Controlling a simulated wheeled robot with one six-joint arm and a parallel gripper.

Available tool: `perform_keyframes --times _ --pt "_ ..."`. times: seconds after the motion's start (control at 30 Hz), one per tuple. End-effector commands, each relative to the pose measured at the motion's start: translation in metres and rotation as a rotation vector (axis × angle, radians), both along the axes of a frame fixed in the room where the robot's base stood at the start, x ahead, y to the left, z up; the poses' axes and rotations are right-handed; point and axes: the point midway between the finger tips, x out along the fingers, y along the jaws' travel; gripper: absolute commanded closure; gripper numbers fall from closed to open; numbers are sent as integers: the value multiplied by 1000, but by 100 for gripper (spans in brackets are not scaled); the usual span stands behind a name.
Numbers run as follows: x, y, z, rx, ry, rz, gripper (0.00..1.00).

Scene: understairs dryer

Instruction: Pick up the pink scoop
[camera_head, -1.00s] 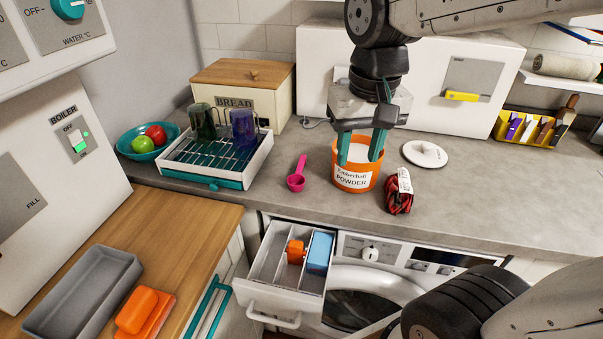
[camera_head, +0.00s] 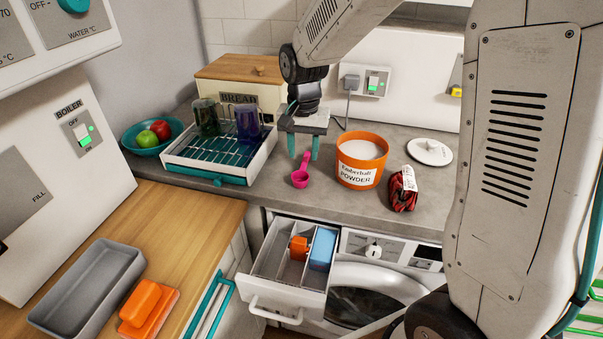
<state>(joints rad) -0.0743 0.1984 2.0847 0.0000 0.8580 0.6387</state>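The pink scoop (camera_head: 301,176) lies on the grey counter, left of the orange powder tub (camera_head: 361,178). Its bowl is toward the counter's front edge and its handle points back. My gripper (camera_head: 303,150) hangs fingers-down just above or behind the scoop's handle. Its two teal fingers are apart, with nothing seen held between them. I cannot tell whether the fingers touch the handle. The tub is open and holds white powder.
A dish rack (camera_head: 220,168) with two glasses stands left of the scoop. A dark red packet (camera_head: 403,192) and a white lid (camera_head: 430,152) lie right of the tub. Below, a detergent drawer (camera_head: 289,300) is pulled out. A bread box (camera_head: 222,82) stands behind.

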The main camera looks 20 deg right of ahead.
Motion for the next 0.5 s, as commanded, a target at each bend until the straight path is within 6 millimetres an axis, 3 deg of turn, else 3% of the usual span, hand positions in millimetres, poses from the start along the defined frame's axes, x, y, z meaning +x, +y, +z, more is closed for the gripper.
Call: perform_keyframes --times 0.23,0.5 --pt "-1 0 -35 0 2 1 60" --pt "-1 -1 -40 1 1 0 60"
